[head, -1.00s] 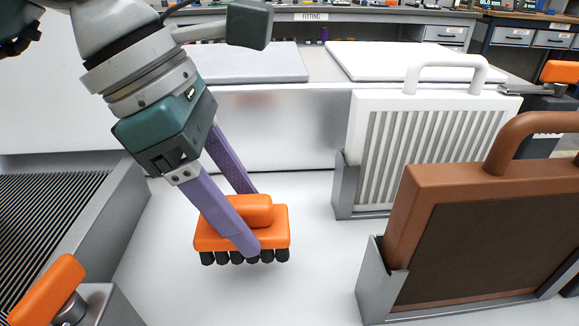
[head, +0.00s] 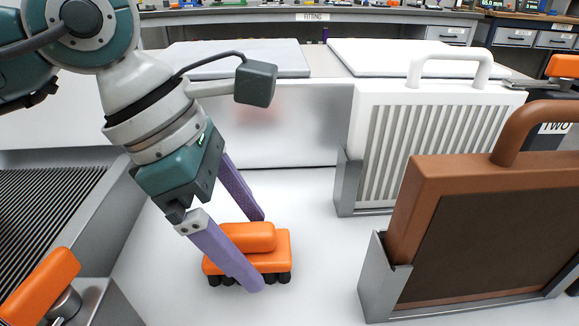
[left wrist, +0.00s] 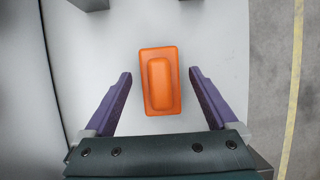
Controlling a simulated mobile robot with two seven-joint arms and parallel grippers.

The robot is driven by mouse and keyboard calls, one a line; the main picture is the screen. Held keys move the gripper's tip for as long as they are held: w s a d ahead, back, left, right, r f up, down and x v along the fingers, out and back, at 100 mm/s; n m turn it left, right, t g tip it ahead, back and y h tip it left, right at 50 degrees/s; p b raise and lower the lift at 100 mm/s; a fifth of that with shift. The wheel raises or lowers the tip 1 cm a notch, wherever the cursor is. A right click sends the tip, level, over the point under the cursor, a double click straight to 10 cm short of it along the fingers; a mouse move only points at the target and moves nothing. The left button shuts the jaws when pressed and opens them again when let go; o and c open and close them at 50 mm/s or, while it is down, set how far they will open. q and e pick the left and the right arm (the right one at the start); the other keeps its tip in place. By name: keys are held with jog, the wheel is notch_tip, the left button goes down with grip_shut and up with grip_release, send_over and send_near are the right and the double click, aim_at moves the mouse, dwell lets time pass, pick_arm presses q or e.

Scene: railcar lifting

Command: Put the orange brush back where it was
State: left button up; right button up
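The orange brush (head: 247,250) has a raised orange handle and black bristle tufts. It stands bristles down on the white surface, left of the white and brown panels. In the left wrist view the brush (left wrist: 160,82) lies between my finger tips, with a gap on both sides. My left gripper (head: 256,253) is open around the brush, its purple fingers apart and not gripping it; it also shows in the left wrist view (left wrist: 160,75). The near finger hides part of the brush in the head view. My right gripper is not in view.
A white ribbed panel (head: 427,140) and a brown framed panel (head: 425,195) stand in grey holders on the right. An orange-handled fixture (head: 40,288) and a black ribbed tray (head: 45,215) are at left. White surface (head: 315,225) between is clear.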

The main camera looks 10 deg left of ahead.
pick_arm(q)
jog(key=shift+r+p, duration=0.3)
jog(key=v, duration=1.1)
jog(key=shift+a+r+p, duration=0.2)
jog(key=shift+r+p, duration=0.15)
jog(key=shift+p, duration=0.1)
jog(key=shift+s, duration=0.1)
